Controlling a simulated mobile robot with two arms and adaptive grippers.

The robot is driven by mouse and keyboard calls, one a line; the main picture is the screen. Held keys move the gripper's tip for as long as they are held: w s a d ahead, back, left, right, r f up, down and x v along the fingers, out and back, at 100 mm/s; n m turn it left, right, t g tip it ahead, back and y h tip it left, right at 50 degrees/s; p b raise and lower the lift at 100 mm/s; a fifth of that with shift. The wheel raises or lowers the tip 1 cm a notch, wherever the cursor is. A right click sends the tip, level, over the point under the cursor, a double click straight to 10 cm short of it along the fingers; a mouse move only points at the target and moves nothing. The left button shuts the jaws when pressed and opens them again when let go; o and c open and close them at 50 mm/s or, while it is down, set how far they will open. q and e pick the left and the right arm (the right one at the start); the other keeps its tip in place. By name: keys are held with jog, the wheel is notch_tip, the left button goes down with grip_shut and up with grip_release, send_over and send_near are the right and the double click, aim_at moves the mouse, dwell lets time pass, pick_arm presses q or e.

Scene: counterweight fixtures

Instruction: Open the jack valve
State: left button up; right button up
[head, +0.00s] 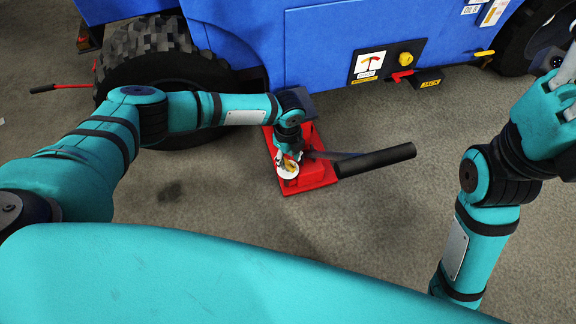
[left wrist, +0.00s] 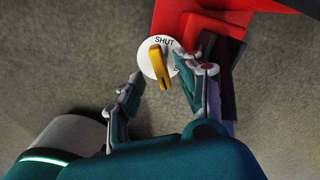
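The red jack (head: 318,172) sits on the floor beside the blue vehicle. Its valve is a white dial (head: 288,172) with a yellow knob, also seen in the left wrist view as a dial marked SHUT (left wrist: 146,67) with a yellow lever (left wrist: 159,66). A second label at the dial's lower right is mostly hidden by a finger. My left gripper (left wrist: 155,72) is open at the dial, one finger close to the lever's right side, the other at the dial's lower left; contact is unclear. My right gripper (head: 562,85) is at the right edge, partly cut off.
A black jack handle (head: 378,160) sticks out to the right. The blue vehicle (head: 300,50) and its tyre (head: 160,65) stand behind. Its side panel has a yellow knob (head: 406,59) and a red lever (head: 402,75).

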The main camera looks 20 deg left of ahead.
aim_at(288, 166)
pick_arm(q)
jog(key=shift+f+b, duration=0.4)
jog(key=shift+f, duration=0.9)
grip_shut()
